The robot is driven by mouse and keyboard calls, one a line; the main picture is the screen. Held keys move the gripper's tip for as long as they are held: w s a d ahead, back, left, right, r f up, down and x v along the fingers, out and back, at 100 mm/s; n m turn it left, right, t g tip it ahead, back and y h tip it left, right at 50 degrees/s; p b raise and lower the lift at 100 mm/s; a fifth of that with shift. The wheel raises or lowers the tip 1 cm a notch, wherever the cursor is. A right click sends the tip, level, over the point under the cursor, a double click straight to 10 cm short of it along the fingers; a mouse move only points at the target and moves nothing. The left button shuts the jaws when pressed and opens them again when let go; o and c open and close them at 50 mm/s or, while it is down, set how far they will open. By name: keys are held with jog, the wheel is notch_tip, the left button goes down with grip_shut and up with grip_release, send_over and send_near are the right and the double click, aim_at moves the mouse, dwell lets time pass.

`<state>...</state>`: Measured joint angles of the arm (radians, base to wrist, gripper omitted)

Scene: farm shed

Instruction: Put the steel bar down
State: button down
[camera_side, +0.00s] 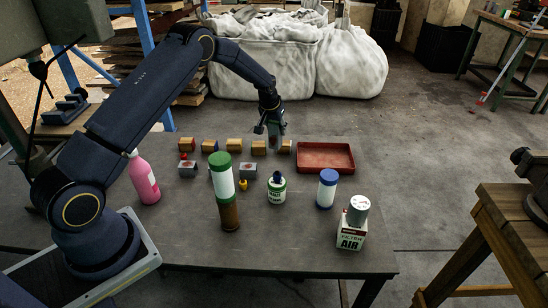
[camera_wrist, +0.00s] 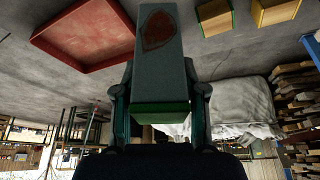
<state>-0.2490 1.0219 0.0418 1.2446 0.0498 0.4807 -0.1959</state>
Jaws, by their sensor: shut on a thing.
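The steel bar (camera_wrist: 160,60) is a grey block with a dark red oval patch and a green end, in the middle of the wrist view. My gripper (camera_wrist: 160,98) is shut on it, with one finger on each side. In the side view my gripper (camera_side: 270,128) points down near the far edge of the table, left of the red tray. The bar (camera_side: 274,138) shows there as a small grey upright piece below the fingers, near two yellow blocks. I cannot tell whether its lower end touches the table.
A red tray (camera_side: 325,157) lies right of my gripper. Several yellow blocks (camera_side: 234,145) line the far edge. A pink bottle (camera_side: 144,180), a tall green-capped cylinder (camera_side: 223,178), two containers and an air filter box (camera_side: 350,236) stand in front.

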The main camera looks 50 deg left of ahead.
aim_at(280, 147)
jog(key=f, duration=0.2)
jog(key=d+f, duration=0.1)
jog(key=f, duration=0.3)
jog(key=shift+w+d+f, duration=0.15)
jog(key=shift+d, duration=0.15)
jog(key=shift+f, duration=2.1)
jog(key=c, duration=0.7)
grip_release()
jog(key=shift+f, duration=0.15)
jog(key=shift+o, duration=0.2)
